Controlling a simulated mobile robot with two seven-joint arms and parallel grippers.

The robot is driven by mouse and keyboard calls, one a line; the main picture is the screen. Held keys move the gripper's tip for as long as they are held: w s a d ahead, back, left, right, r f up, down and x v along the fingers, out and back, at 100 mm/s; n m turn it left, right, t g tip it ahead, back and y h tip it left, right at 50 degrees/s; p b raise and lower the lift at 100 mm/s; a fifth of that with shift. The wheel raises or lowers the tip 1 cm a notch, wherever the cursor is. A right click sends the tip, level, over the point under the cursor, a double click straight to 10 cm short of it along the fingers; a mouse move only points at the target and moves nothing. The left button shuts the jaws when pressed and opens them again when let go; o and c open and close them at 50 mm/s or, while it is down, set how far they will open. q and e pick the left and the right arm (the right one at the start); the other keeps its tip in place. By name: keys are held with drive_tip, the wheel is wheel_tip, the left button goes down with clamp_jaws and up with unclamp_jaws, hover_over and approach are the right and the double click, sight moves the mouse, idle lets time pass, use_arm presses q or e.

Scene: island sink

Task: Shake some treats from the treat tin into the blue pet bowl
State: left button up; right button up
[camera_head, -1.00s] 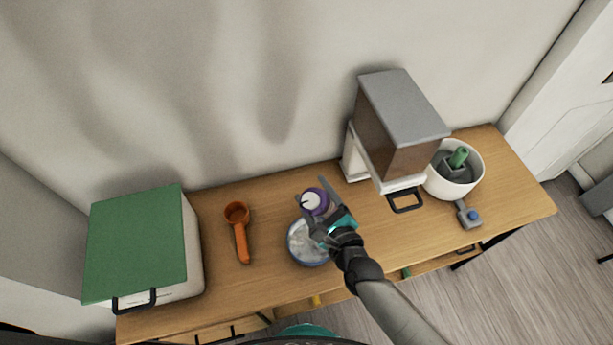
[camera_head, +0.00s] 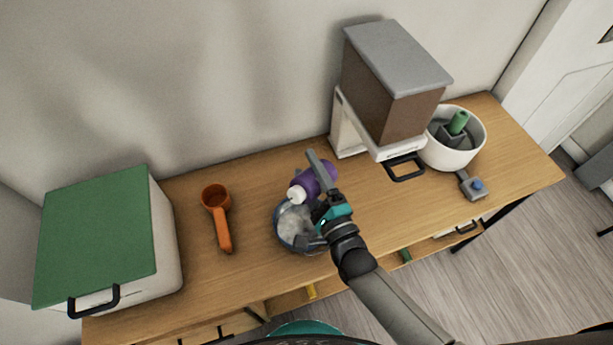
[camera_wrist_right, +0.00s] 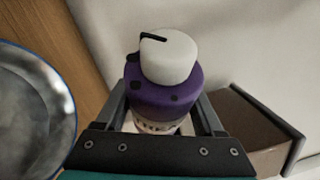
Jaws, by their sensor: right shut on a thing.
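The treat tin (camera_head: 318,180) is purple with a white cap and is held tilted, its cap end toward the lower left over the blue pet bowl's back edge. My right gripper (camera_head: 309,197) is shut on the tin. In the right wrist view the tin (camera_wrist_right: 165,98) sits between the fingers (camera_wrist_right: 168,112), its white cap with a dark slot facing away. The blue pet bowl (camera_head: 281,228) has a blue rim and a pale grey inside, partly hidden by my gripper. It also shows in the right wrist view (camera_wrist_right: 35,110). I cannot make out treats in it. My left gripper is out of view.
An orange scoop (camera_head: 221,222) lies left of the bowl. A bin with a green lid (camera_head: 97,238) stands at the far left. A brown and grey dispenser (camera_head: 390,85) stands behind to the right, beside a white tub (camera_head: 455,152) and a grey tool (camera_head: 474,186).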

wheel_tip(320, 180, down, 2)
drive_tip(key=n+y+b, duration=0.1)
drive_tip(key=n+b, duration=0.1)
drive_tip(key=b, duration=0.1)
drive_tip(key=n+t+b, duration=0.1)
drive_tip(key=n+b, duration=0.1)
drive_tip(key=n, duration=0.1)
drive_tip(key=shift+f+y+b, duration=0.1)
drive_tip(key=shift+y+b, duration=0.3)
drive_tip(key=shift+a+n+y+b, duration=0.1)
drive_tip(key=shift+n+y+b, duration=0.5)
drive_tip(key=shift+n, duration=0.5)
drive_tip(key=shift+s+r+n, duration=0.1)
drive_tip(key=shift+r+n, duration=0.15)
drive_tip(key=shift+n, duration=0.45)
